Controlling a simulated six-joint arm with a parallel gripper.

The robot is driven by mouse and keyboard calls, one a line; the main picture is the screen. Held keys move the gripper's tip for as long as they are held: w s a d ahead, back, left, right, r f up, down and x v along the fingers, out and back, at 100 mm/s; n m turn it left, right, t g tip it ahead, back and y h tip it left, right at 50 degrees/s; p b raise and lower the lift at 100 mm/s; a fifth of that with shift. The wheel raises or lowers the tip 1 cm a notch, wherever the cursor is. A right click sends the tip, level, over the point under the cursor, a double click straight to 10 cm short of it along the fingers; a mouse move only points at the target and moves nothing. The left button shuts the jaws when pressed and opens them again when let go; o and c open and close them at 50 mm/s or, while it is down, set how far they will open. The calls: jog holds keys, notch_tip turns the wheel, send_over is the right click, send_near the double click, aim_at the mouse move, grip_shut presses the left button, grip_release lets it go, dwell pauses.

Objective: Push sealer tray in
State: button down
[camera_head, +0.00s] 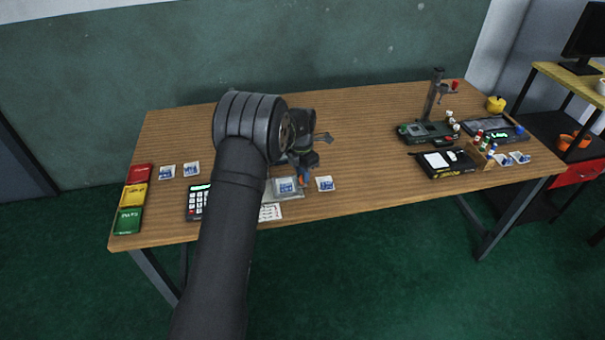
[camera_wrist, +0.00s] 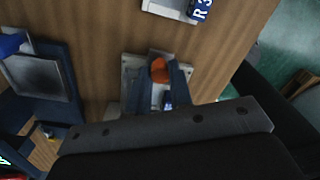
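My gripper (camera_head: 303,173) is low over the front middle of the table, at the right end of a pale grey tray (camera_head: 268,197) bearing a square white piece with a blue label. I take this for the sealer tray, but its identity is not certain. In the wrist view, the blue-grey fingers (camera_wrist: 163,78) frame an orange part (camera_wrist: 159,69) above a pale plate (camera_wrist: 132,66). I cannot tell whether they grip or only touch it. My arm hides much of what is left of and behind the tray. In the wrist view, a dark machine (camera_wrist: 66,57) with a grey plate stands at left.
A labelled square (camera_head: 325,183) lies just right of the gripper; others lie at far left. A keypad (camera_head: 196,203) and red, yellow and green boxes (camera_head: 134,196) stand left. A post stand (camera_head: 435,100) and black cases (camera_head: 435,171) are at right. The table's middle right is clear.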

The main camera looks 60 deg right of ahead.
jog(key=shift+w+a, duration=1.4)
jog(key=c, duration=1.3)
grip_release()
notch_tip(320, 180, up, 18)
jog(key=shift+w+f, duration=0.15)
jog(key=shift+f, duration=0.1)
